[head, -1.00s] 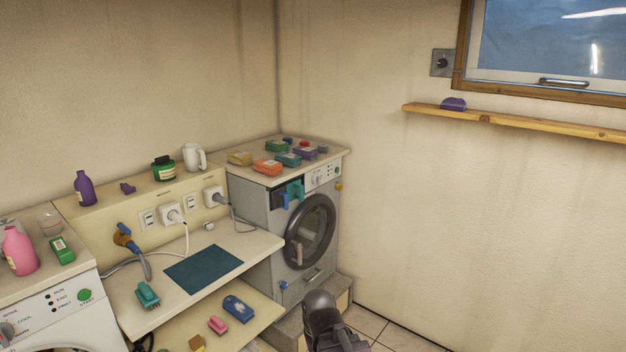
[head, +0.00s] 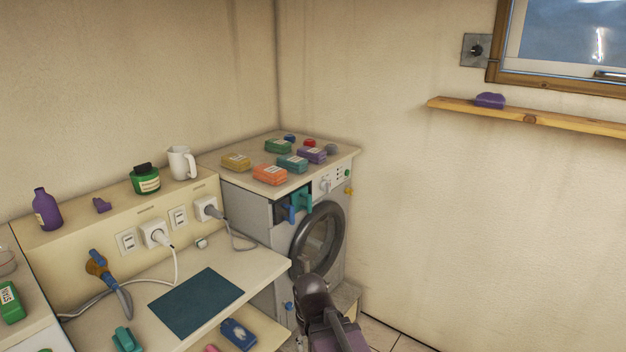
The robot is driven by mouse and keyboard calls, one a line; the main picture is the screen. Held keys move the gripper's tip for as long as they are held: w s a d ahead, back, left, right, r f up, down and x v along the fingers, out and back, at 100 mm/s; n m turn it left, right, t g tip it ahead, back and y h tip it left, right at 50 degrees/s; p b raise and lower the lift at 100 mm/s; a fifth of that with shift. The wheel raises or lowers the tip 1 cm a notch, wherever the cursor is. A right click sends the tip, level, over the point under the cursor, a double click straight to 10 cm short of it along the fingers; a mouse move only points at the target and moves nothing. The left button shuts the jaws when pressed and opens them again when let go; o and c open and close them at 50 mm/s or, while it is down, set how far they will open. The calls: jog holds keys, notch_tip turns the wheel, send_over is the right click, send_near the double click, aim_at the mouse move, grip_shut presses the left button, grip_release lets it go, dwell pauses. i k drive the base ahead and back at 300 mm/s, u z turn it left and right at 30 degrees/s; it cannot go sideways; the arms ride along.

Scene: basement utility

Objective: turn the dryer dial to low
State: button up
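A grey front-loading machine (head: 267,221) stands in the corner, with a round dark-rimmed door (head: 340,225). Its small panel (head: 342,176) at upper right carries a pale knob (head: 325,185) and small lights; the knob's setting is too small to read. A white machine (head: 40,338) shows only a corner at the lower left, its dial out of frame. I cannot tell from labels which machine is the dryer. My dark arm rises at the bottom centre, in front of the grey machine's door; its gripper fingers do not show.
A worktop (head: 262,265) with a dark mat (head: 197,302) lies left of the grey machine. Several coloured boxes sit on that machine. Blue and teal pieces (head: 300,203) stick out at its front. The right wall is bare below a wooden shelf (head: 530,117).

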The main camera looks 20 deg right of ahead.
aim_at(325, 186)
jog(key=i, duration=0.85)
jog(key=z, duration=0.1)
